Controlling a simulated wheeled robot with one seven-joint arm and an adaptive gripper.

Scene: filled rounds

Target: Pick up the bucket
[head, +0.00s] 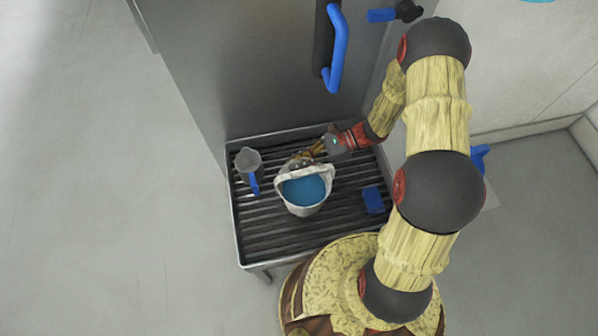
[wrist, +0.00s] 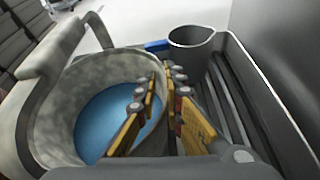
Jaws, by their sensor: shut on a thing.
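The pale grey bucket (head: 306,209) holds blue liquid and stands upright on a slatted metal rack. Its handle (head: 303,173) is raised over the opening. In the wrist view the bucket (wrist: 50,125) fills the left side, with its handle (wrist: 62,48) arching at the upper left. My gripper (head: 298,161) reaches the bucket's far rim from behind. In the wrist view my gripper (wrist: 162,85) has one finger inside the bucket over the liquid and the other outside, shut on the rim and wall. The pinched part of the wall is mostly hidden by the fingers.
A grey jug (head: 247,160) with a blue handle stands left of the bucket; the wrist view shows the jug (wrist: 191,42) too. A blue block (head: 373,200) lies to the right. The rack (head: 240,222) has a raised rim. A metal cabinet (head: 250,70) rises behind. Open floor lies left.

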